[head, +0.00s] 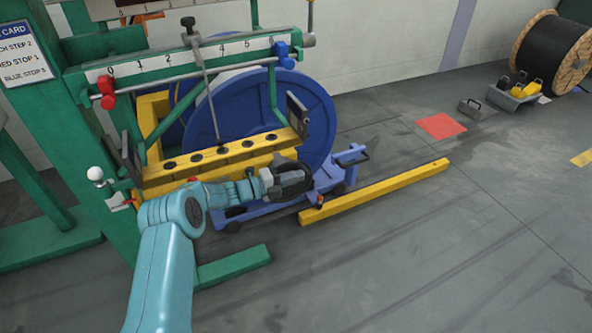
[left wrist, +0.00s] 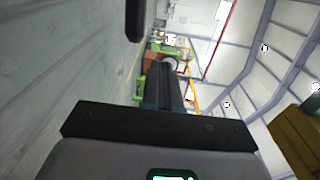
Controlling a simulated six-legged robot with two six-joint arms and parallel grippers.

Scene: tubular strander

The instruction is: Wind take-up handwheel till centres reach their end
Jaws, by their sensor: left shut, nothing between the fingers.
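The green take-up frame (head: 110,120) stands at the left with a large blue reel (head: 320,115) behind its yellow beam (head: 220,155). A white scale (head: 140,68) crosses the frame, with a red stop (head: 106,92) near its low end and a blue stop (head: 285,55) near its high end. A thin grey rod (head: 207,90) slants down from the scale rail. My left gripper (head: 300,181) is shut and empty, in front of the reel's lower part at the beam's right end. I cannot make out the handwheel or the reel's centres. My right gripper is out of view.
A blue wheeled cradle (head: 345,165) stands under the reel. A yellow floor bar (head: 375,192) lies to its right, and a green foot (head: 232,267) juts forward. A red floor patch (head: 441,126) and a black cable drum (head: 553,53) are farther right. The right foreground floor is clear.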

